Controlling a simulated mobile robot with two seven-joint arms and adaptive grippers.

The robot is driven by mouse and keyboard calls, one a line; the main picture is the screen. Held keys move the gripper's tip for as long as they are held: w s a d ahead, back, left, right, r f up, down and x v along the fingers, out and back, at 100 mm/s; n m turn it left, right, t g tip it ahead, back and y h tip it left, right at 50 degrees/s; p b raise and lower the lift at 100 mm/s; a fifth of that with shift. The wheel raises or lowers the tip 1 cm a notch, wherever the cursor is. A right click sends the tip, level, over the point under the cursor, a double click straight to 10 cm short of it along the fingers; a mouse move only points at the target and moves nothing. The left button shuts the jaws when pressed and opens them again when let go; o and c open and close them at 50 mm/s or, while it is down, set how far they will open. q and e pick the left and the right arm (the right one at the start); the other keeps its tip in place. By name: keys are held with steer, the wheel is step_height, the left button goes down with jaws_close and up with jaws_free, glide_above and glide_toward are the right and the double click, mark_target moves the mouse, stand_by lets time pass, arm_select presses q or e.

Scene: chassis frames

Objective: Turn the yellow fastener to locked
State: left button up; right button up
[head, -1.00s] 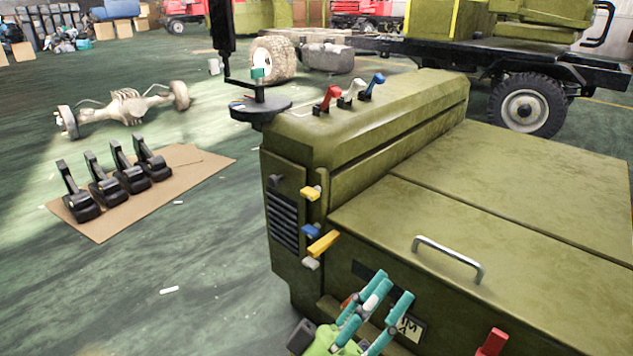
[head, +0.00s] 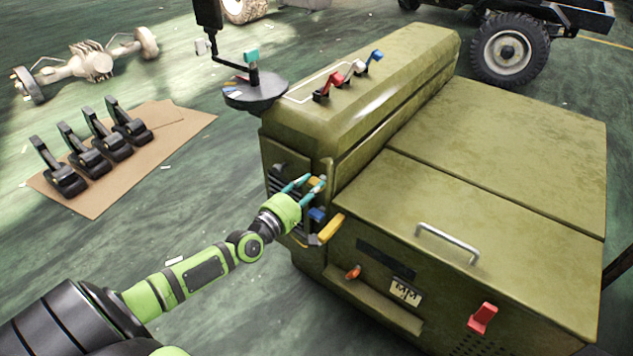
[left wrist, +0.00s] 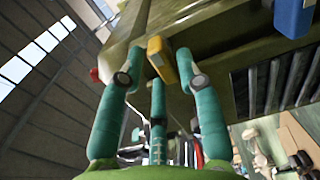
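The olive-green cabinet (head: 450,190) has a small yellow fastener (head: 314,182) high on its near left corner. A longer yellow lever (head: 331,228) sticks out lower on the same corner, with a blue fastener (head: 317,214) between them. My left gripper (head: 309,184) is at the upper yellow fastener, which its fingers partly hide. In the left wrist view, the yellow fastener (left wrist: 162,60) sits between the spread teal fingers (left wrist: 157,57), closer to the right one. I cannot tell whether that finger touches it. My right gripper is not in view.
A round black tray (head: 256,92) juts from the cabinet's far left corner. A metal handle (head: 447,243), a red latch (head: 482,318) and an orange knob (head: 353,272) are on the cabinet. Black pedals (head: 90,145) lie on cardboard on the floor at left.

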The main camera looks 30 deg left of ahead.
mark_target(318, 182)
arm_select(q)
steer(key=shift+w+d, duration=0.15)
steer(key=shift+w, duration=1.2)
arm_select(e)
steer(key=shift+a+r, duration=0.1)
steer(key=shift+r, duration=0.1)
arm_select(q)
jaws_close()
